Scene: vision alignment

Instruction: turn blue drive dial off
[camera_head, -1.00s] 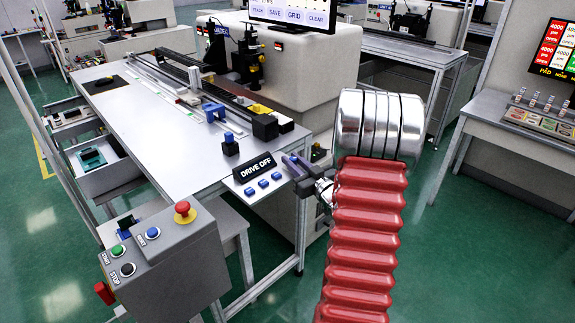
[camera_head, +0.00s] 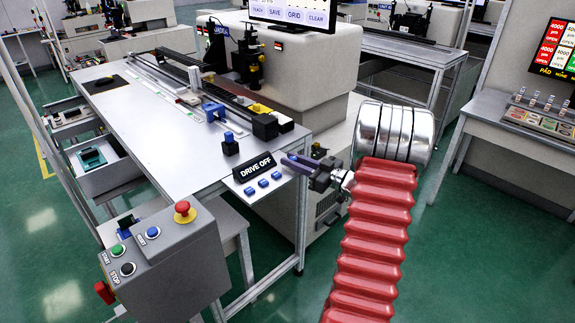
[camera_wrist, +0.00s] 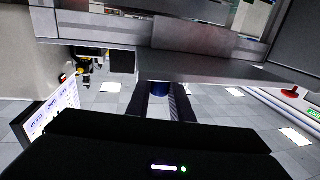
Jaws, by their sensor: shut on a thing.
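A black sign reading "DRIVE OFF" (camera_head: 255,166) stands on a small panel at the table's front right corner. Several blue buttons (camera_head: 263,183) sit below the sign. My gripper (camera_head: 287,161) is just right of the sign, its fingers pointing left. Any pointer mark on the dial cannot be made out.
The table (camera_head: 150,125) carries a rail, and a black block with a blue top (camera_head: 230,143) near its front edge. A grey control box with a red emergency knob (camera_head: 183,209) stands front left. A large beige machine (camera_head: 290,65) is behind. Green floor is open at right.

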